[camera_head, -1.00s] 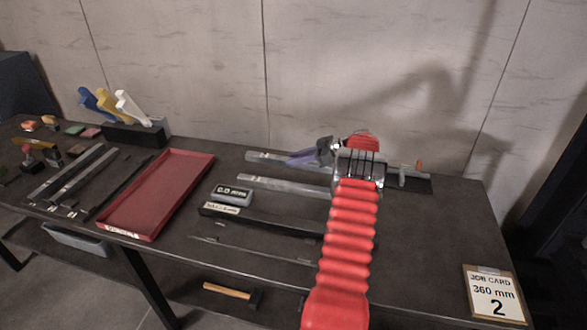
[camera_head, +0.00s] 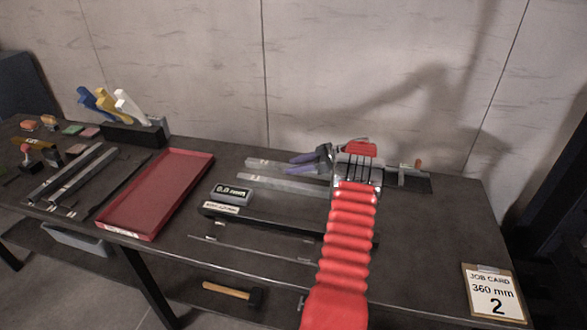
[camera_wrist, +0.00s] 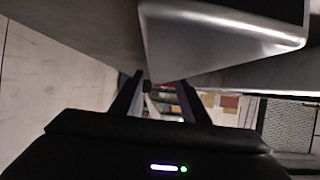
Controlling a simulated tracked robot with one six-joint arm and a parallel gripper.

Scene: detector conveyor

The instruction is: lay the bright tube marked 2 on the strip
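My gripper (camera_head: 296,164) is above the rear part of the bench, pointing left, with its two purple fingers spread apart. In the wrist view the fingers (camera_wrist: 160,92) also stand apart, with nothing visibly held between them. Two bright tubes lie side by side below the gripper: a rear tube (camera_head: 262,164) and a front tube (camera_head: 270,184). Their right parts are hidden by my arm. I cannot read which is marked 2. A long dark strip (camera_head: 275,223) with a white label at its left end lies in front of them. A large grey metal surface (camera_wrist: 220,40) fills the top of the wrist view.
A grey readout box (camera_head: 232,194) stands behind the strip's left end. A red tray (camera_head: 155,195) lies to the left, with more bars (camera_head: 75,178) beyond it. A job card (camera_head: 494,295) reads "360 mm 2". A fixture with an orange knob (camera_head: 417,165) stands right of my arm.

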